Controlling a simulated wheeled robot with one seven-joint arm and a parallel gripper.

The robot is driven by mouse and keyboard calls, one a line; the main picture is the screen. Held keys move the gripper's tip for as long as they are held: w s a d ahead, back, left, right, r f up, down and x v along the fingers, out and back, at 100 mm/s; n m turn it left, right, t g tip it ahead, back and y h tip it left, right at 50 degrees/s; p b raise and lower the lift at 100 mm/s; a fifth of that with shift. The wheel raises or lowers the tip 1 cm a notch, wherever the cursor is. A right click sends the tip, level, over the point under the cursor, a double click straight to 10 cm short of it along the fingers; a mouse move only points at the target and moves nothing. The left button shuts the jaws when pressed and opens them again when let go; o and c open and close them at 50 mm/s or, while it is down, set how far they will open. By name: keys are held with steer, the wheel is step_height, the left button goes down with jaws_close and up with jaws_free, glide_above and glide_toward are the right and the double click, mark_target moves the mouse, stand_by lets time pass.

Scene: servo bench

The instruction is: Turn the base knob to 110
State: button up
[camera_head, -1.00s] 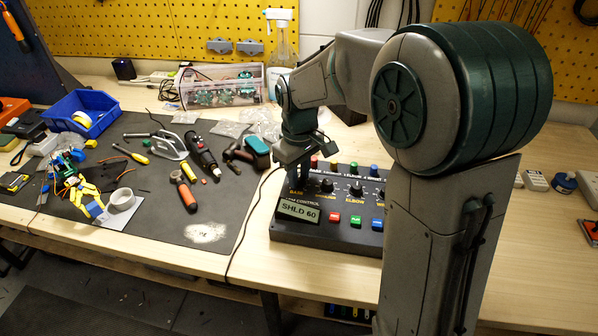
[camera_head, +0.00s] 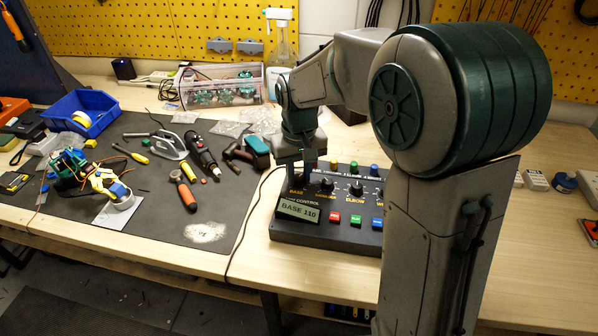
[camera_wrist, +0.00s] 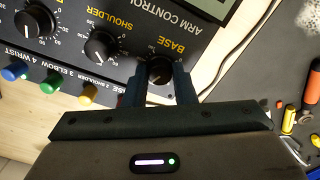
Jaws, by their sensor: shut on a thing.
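The black control box (camera_head: 262,234) sits on the bench, and its display (camera_head: 299,210) reads "BASE 110". My gripper (camera_head: 297,184) is down at the box's left end, over the BASE label. In the wrist view my two fingers (camera_wrist: 160,88) are shut on the black base knob (camera_wrist: 160,70), one on each side. The knob's pointer is too dark to read. The shoulder knob (camera_wrist: 102,46) stands beside it, apart from my fingers.
Elbow knob (camera_head: 356,188) and coloured buttons (camera_head: 333,217) are close by on the box. Tools, including an orange-handled screwdriver (camera_head: 187,196), lie on the mat (camera_head: 150,232). A blue bin (camera_head: 84,112) stands behind. The bench to the right of my arm is mostly clear.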

mark_target(299, 177)
steer(key=shift+r+m, duration=0.1)
steer(key=shift+m, duration=0.2)
steer(key=o, duration=1)
step_height(299, 177, up, 14)
stand_by(0.3)
steer(key=s+d+f+m+t, duration=0.1)
steer(key=s+d+f, duration=0.3)
steer(key=s, duration=0.5)
steer(key=s+d+f+m+t, duration=0.1)
steer(key=s+d+f, duration=0.4)
steer(key=s+d, duration=0.2)
steer(key=shift+s+d+f+t, duration=0.15)
steer(key=shift+s+f+t, duration=0.2)
steer(key=shift+s, duration=0.75)
steer(key=shift+r, duration=0.1)
